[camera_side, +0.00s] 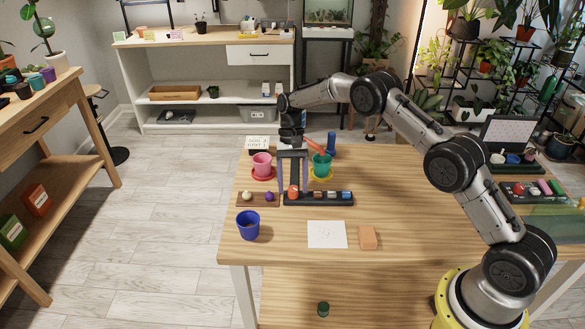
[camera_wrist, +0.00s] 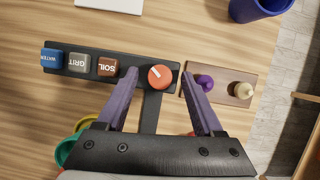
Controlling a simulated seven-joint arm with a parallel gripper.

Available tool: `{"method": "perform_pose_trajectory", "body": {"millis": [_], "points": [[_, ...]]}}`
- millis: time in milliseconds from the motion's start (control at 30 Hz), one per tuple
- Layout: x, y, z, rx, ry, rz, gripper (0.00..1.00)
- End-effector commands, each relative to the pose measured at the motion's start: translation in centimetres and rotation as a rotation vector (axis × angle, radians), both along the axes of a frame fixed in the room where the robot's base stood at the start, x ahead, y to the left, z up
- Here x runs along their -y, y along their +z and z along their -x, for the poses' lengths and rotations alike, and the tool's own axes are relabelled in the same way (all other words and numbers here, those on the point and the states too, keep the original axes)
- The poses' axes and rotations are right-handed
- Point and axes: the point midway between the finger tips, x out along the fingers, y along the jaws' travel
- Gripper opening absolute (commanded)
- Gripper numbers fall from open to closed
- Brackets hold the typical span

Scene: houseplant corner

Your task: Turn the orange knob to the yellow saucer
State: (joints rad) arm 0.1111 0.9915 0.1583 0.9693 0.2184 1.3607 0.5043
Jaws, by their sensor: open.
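The orange knob (camera_side: 293,191) stands on a dark panel (camera_side: 318,203) at its left end; in the wrist view the knob (camera_wrist: 160,78) shows a short white mark on its top. My gripper (camera_side: 295,188) is open above the panel, pointing down. In the wrist view its purple fingers (camera_wrist: 160,88) lie to either side of the knob, with gaps; I cannot tell their exact height. The yellow saucer (camera_side: 319,178) is under a green pot (camera_side: 321,164), behind the panel and right of the knob. Part of the yellow saucer (camera_wrist: 84,125) shows in the wrist view.
A pink pot (camera_side: 262,162) on a red saucer (camera_side: 263,175) stands left of my gripper. The panel also carries blocks labelled soil (camera_wrist: 107,66), grit (camera_wrist: 79,62) and water (camera_wrist: 51,58). A wooden strip (camera_wrist: 229,88) holds purple and cream knobs. A blue pot (camera_side: 248,225) stands in front.

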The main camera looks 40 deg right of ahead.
Motion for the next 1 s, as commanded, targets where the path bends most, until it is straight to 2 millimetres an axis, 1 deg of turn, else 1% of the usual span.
{"method": "perform_pose_trajectory", "body": {"millis": [167,400,567,800,1000], "points": [[0.7,2.5,-0.9,0.006,-0.001,0.001,0.69],[2.1,7.3,-2.5,0.008,-0.002,0.002,0.69],[2.8,10.0,-3.3,0.006,-0.001,0.002,0.69],[3.2,11.8,-3.9,0.004,-0.002,0.001,0.69],[3.4,12.4,-3.9,0.003,-0.001,0.002,0.69]]}}
